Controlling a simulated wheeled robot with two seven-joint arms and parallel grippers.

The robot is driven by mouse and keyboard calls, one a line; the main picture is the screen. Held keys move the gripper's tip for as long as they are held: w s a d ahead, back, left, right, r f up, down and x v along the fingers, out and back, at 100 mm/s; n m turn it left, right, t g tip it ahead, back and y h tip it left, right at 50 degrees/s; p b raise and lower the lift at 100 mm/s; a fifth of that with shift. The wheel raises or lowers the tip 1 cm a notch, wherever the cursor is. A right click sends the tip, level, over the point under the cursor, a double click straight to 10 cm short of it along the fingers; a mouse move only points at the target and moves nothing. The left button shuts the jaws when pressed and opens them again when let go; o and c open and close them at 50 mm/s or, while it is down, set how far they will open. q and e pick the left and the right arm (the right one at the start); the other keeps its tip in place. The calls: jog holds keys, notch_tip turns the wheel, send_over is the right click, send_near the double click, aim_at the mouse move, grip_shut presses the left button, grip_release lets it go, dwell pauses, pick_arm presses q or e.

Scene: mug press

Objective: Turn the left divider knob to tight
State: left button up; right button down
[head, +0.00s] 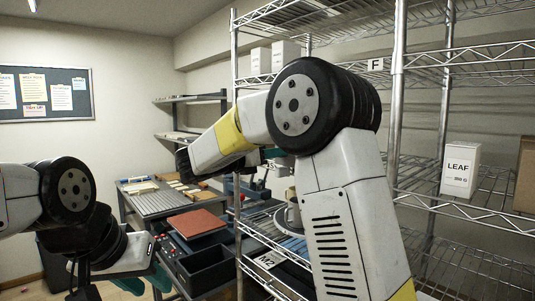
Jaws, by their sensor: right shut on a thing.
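My right arm reaches across the middle of the view. Its gripper (273,154) shows only as teal bits behind the forearm, by the machine at the wire rack. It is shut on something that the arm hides. A pale mug-like thing (292,216) stands below it, partly behind the arm. I cannot make out the left divider knob or its setting. My left gripper (149,281) is low at the left, pointing down, with its teal fingers apart and nothing seen between them.
A dark workbench (152,203) holds a red-brown pad (197,223) and black bins (207,268). The wire rack (398,110) fills the right side, with a white LEAF box (460,168) on a shelf. A label M2 (265,262) marks a lower shelf edge.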

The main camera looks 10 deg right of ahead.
jog(key=m, duration=1.3)
jog(key=shift+s+f+m, duration=0.1)
jog(key=shift+m, duration=0.3)
dwell(0.4)
jog(key=c, duration=1.1)
grip_release()
